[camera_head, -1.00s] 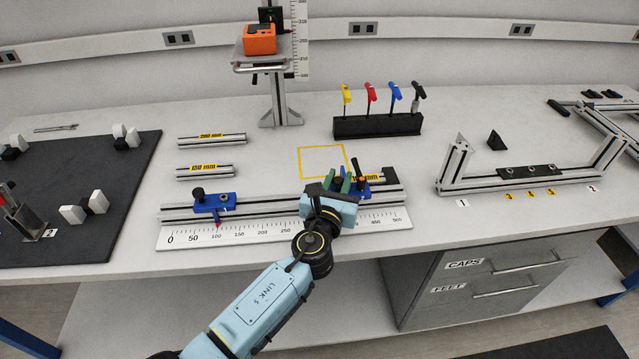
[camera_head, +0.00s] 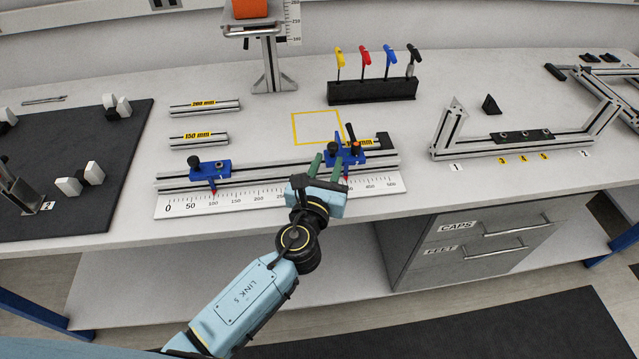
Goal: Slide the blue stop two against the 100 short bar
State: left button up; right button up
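A blue stop (camera_head: 346,157) with a black lever and dark knobs sits on the right part of the aluminium rail (camera_head: 270,171). The short bar with a yellow label (camera_head: 364,142) lies at this stop, mostly hidden behind it; I cannot tell whether they touch. A second blue stop (camera_head: 210,171) sits on the rail near the 100 mark, its red pointer at the scale. My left gripper (camera_head: 327,163) is just in front of the right stop, its green fingers apart with nothing visible held between them. My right gripper is out of view.
The white ruler (camera_head: 262,201) runs along the rail's front. Bars labelled 150 mm (camera_head: 199,140) and 200 mm (camera_head: 205,108) lie behind. A black tool holder (camera_head: 372,91) stands behind the yellow square (camera_head: 318,127). An aluminium frame (camera_head: 515,145) stands right.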

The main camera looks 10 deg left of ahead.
pick_arm(q)
jog(key=s, duration=0.7)
jog(key=shift+s+a, duration=0.15)
jog(key=shift+a, duration=0.2)
